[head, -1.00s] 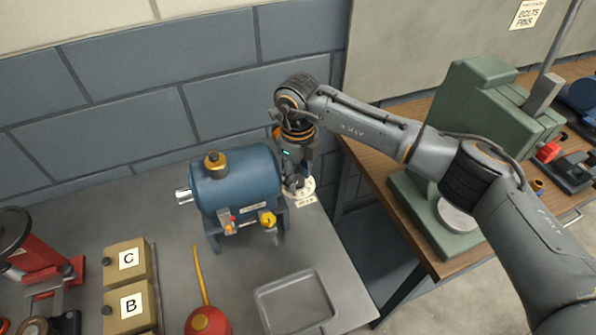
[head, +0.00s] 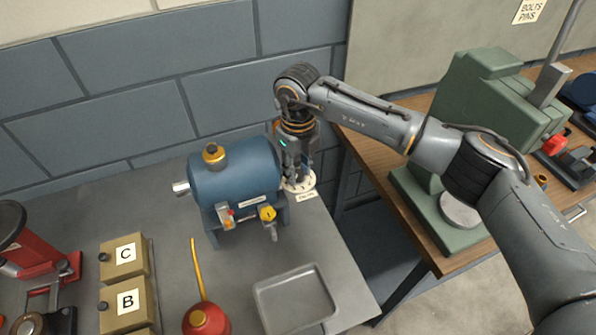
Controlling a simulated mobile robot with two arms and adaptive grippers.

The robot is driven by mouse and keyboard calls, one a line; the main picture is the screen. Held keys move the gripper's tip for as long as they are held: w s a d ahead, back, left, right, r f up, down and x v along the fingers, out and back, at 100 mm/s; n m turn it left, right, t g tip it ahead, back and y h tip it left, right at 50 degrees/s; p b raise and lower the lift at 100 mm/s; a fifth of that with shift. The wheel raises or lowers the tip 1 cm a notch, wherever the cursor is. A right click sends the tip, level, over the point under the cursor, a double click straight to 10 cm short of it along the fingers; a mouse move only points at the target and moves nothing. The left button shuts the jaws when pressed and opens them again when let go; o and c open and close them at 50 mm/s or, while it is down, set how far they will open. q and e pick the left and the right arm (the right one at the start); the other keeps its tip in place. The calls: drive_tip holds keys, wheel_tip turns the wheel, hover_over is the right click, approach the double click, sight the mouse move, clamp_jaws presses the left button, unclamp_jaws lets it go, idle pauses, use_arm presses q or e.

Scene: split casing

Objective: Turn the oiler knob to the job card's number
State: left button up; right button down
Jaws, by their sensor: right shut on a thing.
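A blue cylindrical casing (head: 236,172) stands on the grey bench against the wall. A pale round dial plate (head: 309,184) with marks around its rim lies beside the casing's right end. A small label (head: 307,195) sits at its front edge, too small to read. My right gripper (head: 297,182) points down over the dial and is shut on the oiler knob at its middle. The gripper hides the knob, so its pointer and setting cannot be read. I cannot make out a job card number. My left gripper is not in view.
A grey tray (head: 294,300) lies on the bench in front of the casing. A red oil can (head: 205,318) with a yellow spout and boxes marked C (head: 124,256) and B (head: 127,301) are at left. A green press (head: 480,140) stands on the wooden bench at right.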

sight(298, 174)
drive_tip(key=m+b, duration=0.3)
drive_tip(key=m, duration=0.1)
drive_tip(key=shift+f, duration=0.15)
drive_tip(key=shift+m+b, duration=1.2)
drive_tip(key=shift+m, duration=0.5)
drive_tip(key=shift+r, duration=0.2)
drive_tip(key=c, duration=1.3)
unclamp_jaws()
drive_tip(key=shift+o, duration=0.2)
drive_tip(key=shift+r, duration=0.15)
wheel_tip(298, 174, up, 12)
drive_tip(key=shift+f, duration=0.2)
